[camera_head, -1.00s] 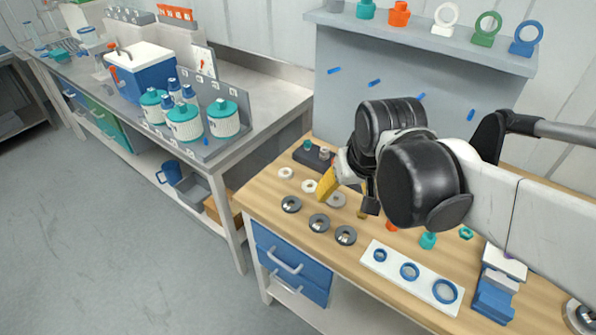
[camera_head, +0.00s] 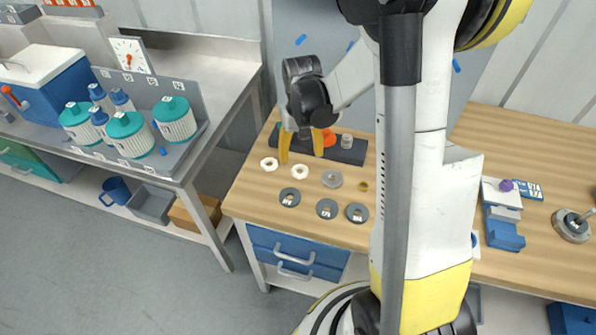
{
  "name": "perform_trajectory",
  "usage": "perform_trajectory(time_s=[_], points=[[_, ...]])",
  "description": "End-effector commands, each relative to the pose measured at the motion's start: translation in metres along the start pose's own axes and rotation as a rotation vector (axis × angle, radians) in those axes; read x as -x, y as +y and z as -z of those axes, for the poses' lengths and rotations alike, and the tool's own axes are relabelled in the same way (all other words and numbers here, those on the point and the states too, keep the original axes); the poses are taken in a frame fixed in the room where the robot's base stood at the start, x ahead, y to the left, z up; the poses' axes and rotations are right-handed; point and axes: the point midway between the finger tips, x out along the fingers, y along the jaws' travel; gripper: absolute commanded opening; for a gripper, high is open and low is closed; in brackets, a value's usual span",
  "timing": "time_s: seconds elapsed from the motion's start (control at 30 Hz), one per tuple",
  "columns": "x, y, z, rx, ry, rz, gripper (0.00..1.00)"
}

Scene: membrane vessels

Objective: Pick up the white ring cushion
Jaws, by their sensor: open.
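Two white rings lie flat on the wooden bench top, near its left end: a smaller white ring (camera_head: 269,164) and a white ring to its right (camera_head: 301,171). I cannot tell which one is the white ring cushion. My gripper (camera_head: 301,147) is open, with its two yellow fingers spread apart and pointing down. It is empty. In the picture its fingertips are just above and behind the two white rings, touching neither. The height of the fingertips over the bench is hard to judge.
A light grey ring (camera_head: 333,178) lies to the right, and dark rings (camera_head: 327,208) lie in front. A dark block (camera_head: 346,150) with small parts stands behind. My own arm hides the middle of the bench. A blue stand (camera_head: 502,228) is at the right.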

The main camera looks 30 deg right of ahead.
Motion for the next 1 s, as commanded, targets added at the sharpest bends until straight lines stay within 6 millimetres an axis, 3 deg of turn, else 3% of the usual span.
perform_trajectory(time_s=[0.17, 0.47, 0.7, 0.83, 1.0], points=[[-0.012, -0.001, 0.001, 0.001, 0.001, 0.0, 0.7], [-0.056, -0.003, 0.002, 0.0, 0.001, 0.0, 0.7], [-0.057, -0.003, 0.001, 0.0, 0.001, 0.0, 0.7], [-0.056, -0.003, 0.001, 0.0, 0.001, 0.0, 0.31], [-0.056, -0.003, 0.001, 0.0, 0.001, 0.0, 0.27]])
